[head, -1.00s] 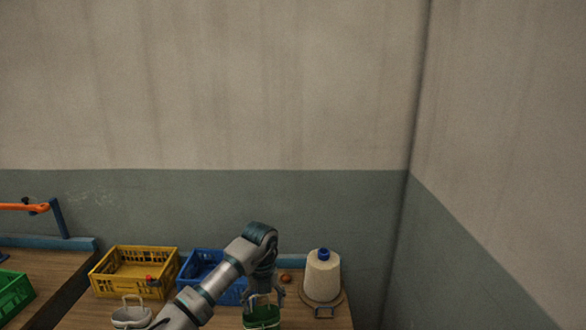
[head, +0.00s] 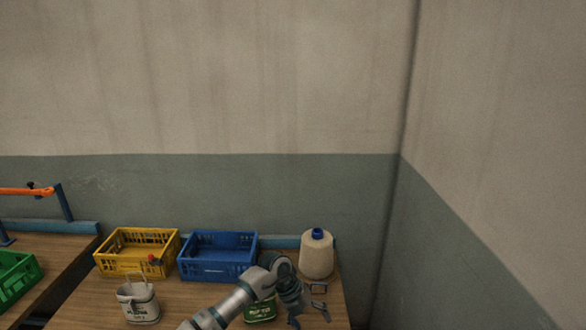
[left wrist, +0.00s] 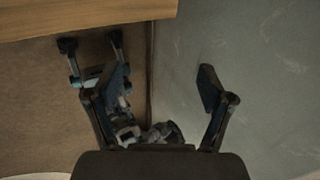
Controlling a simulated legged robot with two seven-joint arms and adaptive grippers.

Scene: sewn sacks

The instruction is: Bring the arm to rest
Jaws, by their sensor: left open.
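My left arm reaches in from the lower left of the head view, and its gripper (head: 309,318) is open and empty near the table's right end. In the left wrist view its two dark fingers (left wrist: 164,88) stand wide apart with nothing between them. Below them, another gripper, my right (left wrist: 90,48), shows with its fingers apart near the table edge. It is not in the head view. A dark green bag (head: 260,311) stands on the table, partly hidden behind my left arm. A white bag (head: 139,305) with a raised handle stands to its left.
A yellow crate (head: 103,262) and a blue crate (head: 217,274) stand at the back of the wooden table (head: 190,297). A cream thread cone (head: 317,257) stands at the right. A green crate (head: 17,277) sits on another table at left. Walls meet at the right.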

